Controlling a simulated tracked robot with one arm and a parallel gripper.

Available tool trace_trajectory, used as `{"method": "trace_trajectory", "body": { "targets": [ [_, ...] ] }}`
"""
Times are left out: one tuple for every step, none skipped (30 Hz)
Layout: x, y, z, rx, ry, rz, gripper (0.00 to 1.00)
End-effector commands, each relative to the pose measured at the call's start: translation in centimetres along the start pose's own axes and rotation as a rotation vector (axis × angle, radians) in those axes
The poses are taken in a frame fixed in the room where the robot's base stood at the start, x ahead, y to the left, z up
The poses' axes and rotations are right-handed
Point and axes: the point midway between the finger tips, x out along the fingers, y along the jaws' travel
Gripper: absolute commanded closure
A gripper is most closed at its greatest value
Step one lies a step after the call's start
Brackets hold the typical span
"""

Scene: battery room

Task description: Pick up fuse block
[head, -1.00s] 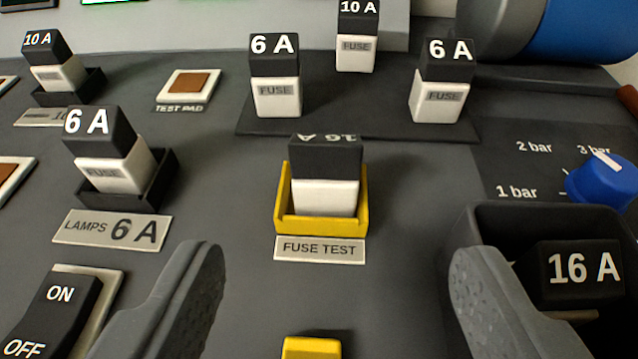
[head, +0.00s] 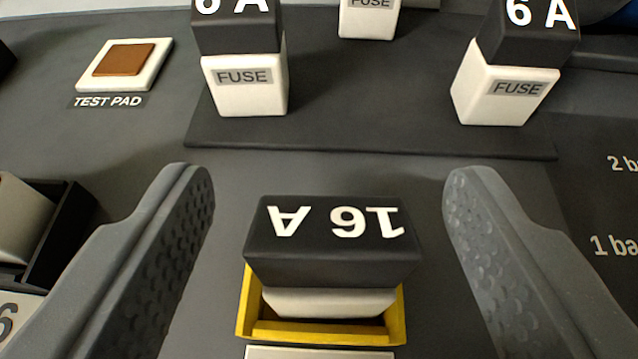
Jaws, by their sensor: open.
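A fuse block (head: 333,262) with a black top and white lower body stands in the yellow holder (head: 398,318). Its top reads 16 A, upside down in the picture. My gripper (head: 328,185) is open, with one grey finger to the left of this block and one to the right. Both fingers are clear of it, with a gap on each side. The lower part of the block is hidden inside the holder. More fuse blocks stand behind on a dark mat: a 6 A one (head: 240,70) at left, another 6 A one (head: 508,75) at right, and one (head: 369,17) between, cut off by the picture's top.
The dark mat (head: 350,135) lies just beyond the fingertips. A test pad (head: 124,64) is at the upper left. A black holder (head: 62,230) with a pale block stands at the left edge, near the left finger. Bar markings show at the right.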

Motion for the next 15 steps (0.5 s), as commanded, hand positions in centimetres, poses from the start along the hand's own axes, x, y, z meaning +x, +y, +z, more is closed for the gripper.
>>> {"method": "trace_trajectory", "body": {
  "targets": [
    [0.71, 0.1, 0.28, 0.001, -0.003, 0.001, 0.38],
    [0.96, 0.11, 0.33, 0.001, -0.004, 0.002, 0.38],
    [1.19, 0.12, 0.34, 0.002, -0.005, 0.002, 0.38],
    [1.3, 0.12, 0.34, 0.002, -0.005, 0.002, 0.38],
    [1.35, 0.11, 0.3, 0.002, -0.005, 0.002, 0.38],
    [1.36, 0.12, 0.24, 0.002, -0.004, 0.002, 0.38],
    [1.35, 0.12, 0.22, 0.002, -0.004, 0.002, 0.38],
    [1.32, 0.12, 0.2, 0.002, -0.004, 0.002, 0.38],
    [1.31, 0.12, 0.17, 0.002, -0.004, 0.002, 0.38],
    [1.31, 0.11, 0.17, 0.002, -0.004, 0.002, 0.38],
    [1.3, 0.11, 0.16, 0.002, -0.004, 0.002, 0.41],
    [1.3, 0.12, 0.16, 0.002, -0.003, 0.002, 0.52],
    [1.3, 0.11, 0.15, 0.002, -0.003, 0.002, 0.6],
    [1.29, 0.12, 0.16, 0.002, -0.003, 0.002, 0.69],
    [1.29, 0.11, 0.14, 0.002, -0.003, 0.002, 0.8]
  ]
}}
